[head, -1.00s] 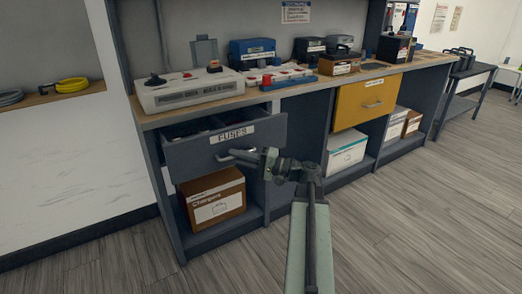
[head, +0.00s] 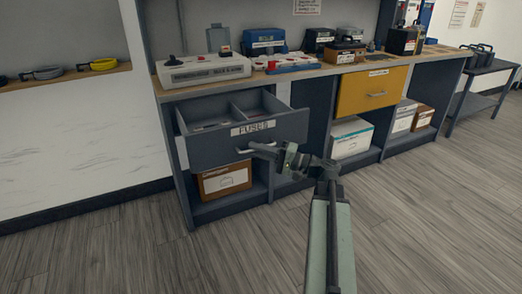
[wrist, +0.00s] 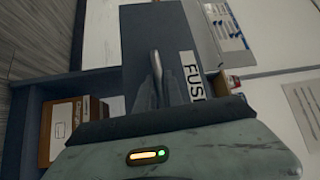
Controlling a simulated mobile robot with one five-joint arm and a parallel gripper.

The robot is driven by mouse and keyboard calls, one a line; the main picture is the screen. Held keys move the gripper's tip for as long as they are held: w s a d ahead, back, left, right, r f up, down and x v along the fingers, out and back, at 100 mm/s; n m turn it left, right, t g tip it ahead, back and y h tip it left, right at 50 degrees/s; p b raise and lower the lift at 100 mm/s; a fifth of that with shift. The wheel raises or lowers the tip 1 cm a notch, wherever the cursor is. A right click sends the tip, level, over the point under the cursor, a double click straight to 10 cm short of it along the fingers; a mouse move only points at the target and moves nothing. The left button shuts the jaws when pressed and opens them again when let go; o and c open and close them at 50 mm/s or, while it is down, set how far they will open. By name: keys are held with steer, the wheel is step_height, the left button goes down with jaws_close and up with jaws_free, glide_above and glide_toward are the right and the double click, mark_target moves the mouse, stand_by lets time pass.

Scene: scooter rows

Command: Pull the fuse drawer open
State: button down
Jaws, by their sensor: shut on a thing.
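The fuse drawer (head: 222,152) is a dark grey drawer with a white FUSES label (head: 253,128), and it stands partly out from the workbench. Its inside with a divider shows from above. Its bar handle (head: 246,150) is on the front below the label. My gripper (head: 268,149) is at the right part of the handle, shut on it. In the wrist view the fingers (wrist: 160,88) close around the pale handle (wrist: 156,65), beside the FUSES label (wrist: 191,76).
A brown box (head: 224,181) sits on the shelf below the drawer. A yellow drawer (head: 372,90) is shut to the right. A white control box (head: 203,70) and several battery units stand on the benchtop (head: 300,76). The wooden floor (head: 430,215) in front is clear.

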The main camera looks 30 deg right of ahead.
steer(key=shift+a, duration=0.2)
steer(key=c, duration=1.7)
jaws_free()
steer(key=shift+c, duration=0.2)
steer(key=shift+s+d, duration=0.15)
steer(key=shift+d, duration=0.05)
steer(key=b+v, duration=0.1)
steer(key=v, duration=0.6)
steer(key=shift+s, duration=0.2)
steer(key=shift+d, duration=0.1)
